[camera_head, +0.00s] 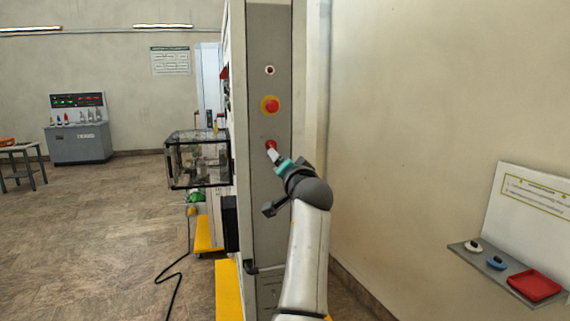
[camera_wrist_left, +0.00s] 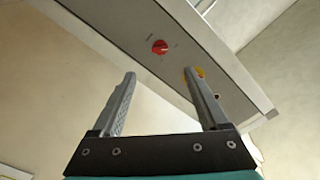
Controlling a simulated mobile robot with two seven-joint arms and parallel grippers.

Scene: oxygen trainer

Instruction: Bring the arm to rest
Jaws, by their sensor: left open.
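My left gripper (camera_head: 273,156) is in front of the narrow grey side panel (camera_head: 262,200) of a tall cabinet, by a red knob (camera_head: 270,145). In the left wrist view, its two fingers (camera_wrist_left: 160,74) stand wide apart with nothing between them. The red knob (camera_wrist_left: 160,46) shows beyond the fingertips, apart from them. A red button on a yellow ring (camera_head: 270,105) sits above the knob; in the wrist view, the right finger partly covers its yellow ring (camera_wrist_left: 200,72). My left arm (camera_head: 308,250) reaches up from the bottom. My right gripper is not in view.
A clear box (camera_head: 197,160) juts from the cabinet's left side. Open floor (camera_head: 100,230) lies to the left, with a black cable (camera_head: 175,270).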

